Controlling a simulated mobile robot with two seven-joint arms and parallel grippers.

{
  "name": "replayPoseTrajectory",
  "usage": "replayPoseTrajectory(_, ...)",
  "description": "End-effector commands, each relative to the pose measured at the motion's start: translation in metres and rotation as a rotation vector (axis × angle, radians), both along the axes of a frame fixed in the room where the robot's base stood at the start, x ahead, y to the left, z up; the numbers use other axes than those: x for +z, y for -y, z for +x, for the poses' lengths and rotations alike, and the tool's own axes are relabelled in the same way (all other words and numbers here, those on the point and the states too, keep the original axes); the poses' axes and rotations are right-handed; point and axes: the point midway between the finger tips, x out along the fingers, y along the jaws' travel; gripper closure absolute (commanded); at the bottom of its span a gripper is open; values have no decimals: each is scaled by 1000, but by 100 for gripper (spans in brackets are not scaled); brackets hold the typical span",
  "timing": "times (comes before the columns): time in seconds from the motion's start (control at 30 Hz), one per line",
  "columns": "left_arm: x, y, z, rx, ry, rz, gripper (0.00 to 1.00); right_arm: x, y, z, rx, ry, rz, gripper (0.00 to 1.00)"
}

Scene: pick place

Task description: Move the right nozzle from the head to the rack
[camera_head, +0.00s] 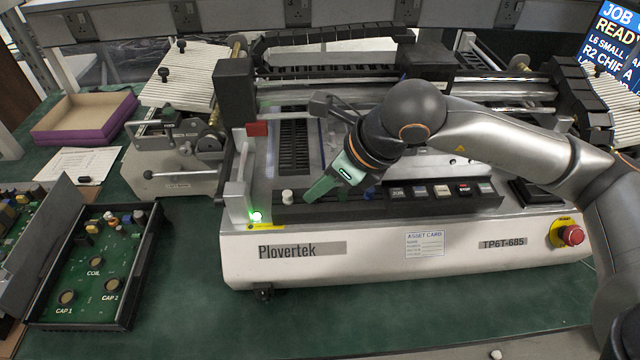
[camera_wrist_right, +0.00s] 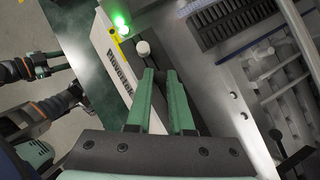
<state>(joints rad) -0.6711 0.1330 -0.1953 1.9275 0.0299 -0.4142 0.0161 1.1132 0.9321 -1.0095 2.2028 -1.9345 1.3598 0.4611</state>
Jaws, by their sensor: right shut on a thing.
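My right gripper (camera_head: 310,196) points down and left, with its green fingertips low over the left part of the black rack (camera_head: 440,208) on the machine's front. In the right wrist view its two green fingers (camera_wrist_right: 163,75) are close together. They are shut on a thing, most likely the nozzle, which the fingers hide. A white nozzle (camera_head: 287,197) stands in the rack just left of the fingertips; it shows beyond them in the wrist view (camera_wrist_right: 142,48). I cannot pick out the head's nozzle seats.
A lit green lamp (camera_head: 256,216) is left of the rack. Buttons (camera_head: 420,191) and a red emergency stop (camera_head: 571,235) are to the right. A circuit-board tray (camera_head: 130,309) lies left. My left arm's parts (camera_wrist_right: 30,110) show at the wrist view's left.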

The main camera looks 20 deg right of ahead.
Motion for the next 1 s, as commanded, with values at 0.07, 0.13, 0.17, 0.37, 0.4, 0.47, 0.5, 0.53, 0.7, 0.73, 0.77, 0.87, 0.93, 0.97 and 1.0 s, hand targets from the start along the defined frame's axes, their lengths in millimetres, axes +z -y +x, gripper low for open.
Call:
replayPoseTrajectory(0.07,0,0,0,1,0,1,50,0,0,0,0,0,0,77)
replayPoseTrajectory(0.13,0,-1,0,1,0,1,50,0,0,0,0,0,0,69)
replayPoseTrajectory(0.17,0,-1,0,1,0,1,50,0,0,0,0,0,0,66)
replayPoseTrajectory(0.37,0,-1,0,1,-1,2,50,0,0,0,0,0,0,45)
replayPoseTrajectory(0.4,0,-1,0,1,-1,2,50,0,0,0,0,0,0,45)
replayPoseTrajectory(0.47,0,-1,0,1,-1,2,50,0,0,0,0,0,0,45)
replayPoseTrajectory(0.5,-1,-1,0,1,-1,2,50,0,0,0,0,0,0,45)
replayPoseTrajectory(0.53,-1,-1,0,1,-1,2,50,0,0,0,0,0,0,46)
replayPoseTrajectory(0.7,-1,-1,0,1,-1,2,50,0,0,0,0,0,0,66)
replayPoseTrajectory(0.73,-1,-1,0,1,-1,2,50,0,0,0,0,0,0,68)
replayPoseTrajectory(0.77,-1,-1,0,1,-1,2,50,0,0,0,0,0,0,68)
replayPoseTrajectory(0.87,0,-1,0,1,-1,2,50,0,0,0,0,0,0,68)
replayPoseTrajectory(0.93,0,-1,0,1,-1,2,50,0,0,0,0,0,0,68)
replayPoseTrajectory(0.97,0,-1,0,1,-1,2,50,0,0,0,0,0,0,68)
replayPoseTrajectory(1.0,0,-1,0,1,-1,2,50,1,0,0,0,0,0,68)
